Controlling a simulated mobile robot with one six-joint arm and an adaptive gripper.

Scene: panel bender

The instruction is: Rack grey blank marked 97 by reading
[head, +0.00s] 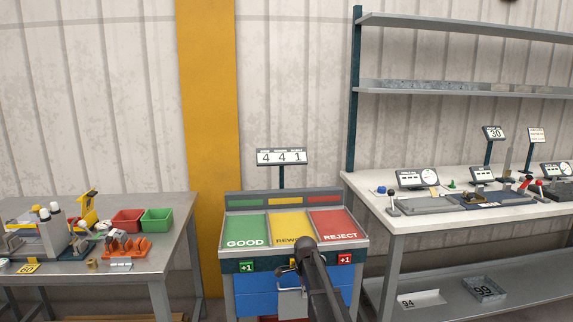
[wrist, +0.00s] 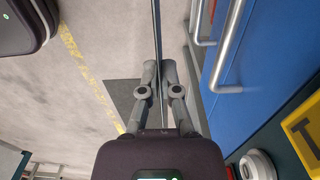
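In the wrist view a thin grey sheet (wrist: 157,25) shows edge-on, running up from between the fingertips of my gripper (wrist: 158,72). The fingers are closed on it. In the head view a light grey flat piece (head: 291,303), apparently this sheet, hangs in front of the blue drawers, partly behind my dark arm. No number on it can be read, so I cannot tell whether it is 97. The sorting stand has a green GOOD panel (head: 245,228), a yellow REWORK panel (head: 288,224), partly covered by my arm, and a red REJECT panel (head: 335,222).
The right bench (head: 400,222) carries gauges with displays. Pieces marked 94 (head: 420,299) and 99 (head: 484,289) lie on its lower shelf. A wall shelf (head: 460,90) holds grey items. The left table (head: 150,265) carries red and green bins. Drawer handles (wrist: 228,60) stick out beside my gripper.

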